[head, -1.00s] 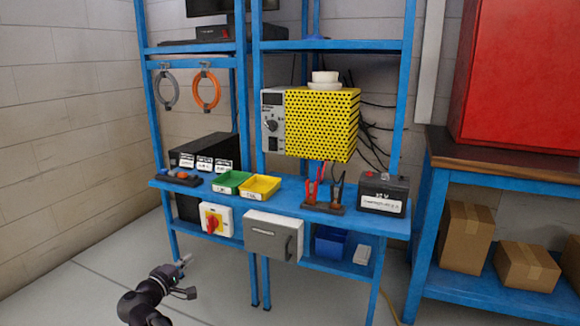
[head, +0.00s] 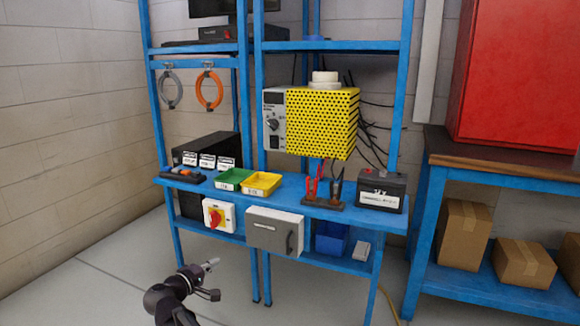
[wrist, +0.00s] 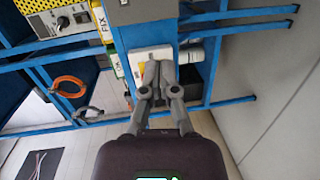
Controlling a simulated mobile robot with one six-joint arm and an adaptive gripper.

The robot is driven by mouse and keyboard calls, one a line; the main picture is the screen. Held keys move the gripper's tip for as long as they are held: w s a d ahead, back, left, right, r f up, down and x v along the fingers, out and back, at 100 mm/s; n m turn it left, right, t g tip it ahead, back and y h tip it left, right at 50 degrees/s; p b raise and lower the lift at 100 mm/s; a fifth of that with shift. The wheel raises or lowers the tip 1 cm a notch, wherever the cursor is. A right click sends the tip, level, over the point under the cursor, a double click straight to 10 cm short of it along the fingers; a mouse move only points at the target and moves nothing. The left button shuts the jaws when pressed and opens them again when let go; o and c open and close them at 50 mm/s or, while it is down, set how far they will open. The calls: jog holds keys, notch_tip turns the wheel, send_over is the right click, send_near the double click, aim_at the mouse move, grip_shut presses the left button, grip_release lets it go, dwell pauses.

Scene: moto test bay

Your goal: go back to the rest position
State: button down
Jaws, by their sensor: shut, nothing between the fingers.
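My gripper (head: 211,264) is at the lower left of the head view, in front of the blue bench and lower than its top. In the wrist view my gripper (wrist: 158,66) shows its two fingers drawn together with nothing between them. A white switch box with a red handle (head: 218,217) hangs at the front of the bench; it also shows behind the fingers in the wrist view as a white box (wrist: 138,54). My gripper is apart from the bench.
The blue bench (head: 290,187) carries green (head: 228,180) and yellow (head: 261,185) bins, a tool holder (head: 323,203) and a battery (head: 382,192). A grey box with a handle (head: 275,232) hangs on its front. The floor (head: 110,270) left of my arm is clear.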

jog(key=s+d+f+m+g, duration=0.1)
jog(key=d+f+m+g, duration=0.3)
jog(key=d, duration=0.8)
jog(key=s+d+f+m+g, duration=0.15)
jog(key=d+f+g, duration=0.35)
jog(key=d, duration=0.7)
jog(key=s+d+f+m+g+y+p, duration=0.1)
jog(key=s+d+f+m+g+y, duration=0.25)
jog(key=s+d, duration=0.35)
jog(key=s+d+f+m+g+y, duration=0.2)
jog(key=s+d+m+y, duration=0.15)
jog(key=s+d, duration=0.4)
notch_tip(320, 180, up, 37)
jog(key=w+p, duration=0.1)
jog(key=p, duration=3.6)
jog(key=shift+d+y, duration=0.15)
jog(key=shift+y, duration=0.15)
jog(key=shift+n, duration=0.25)
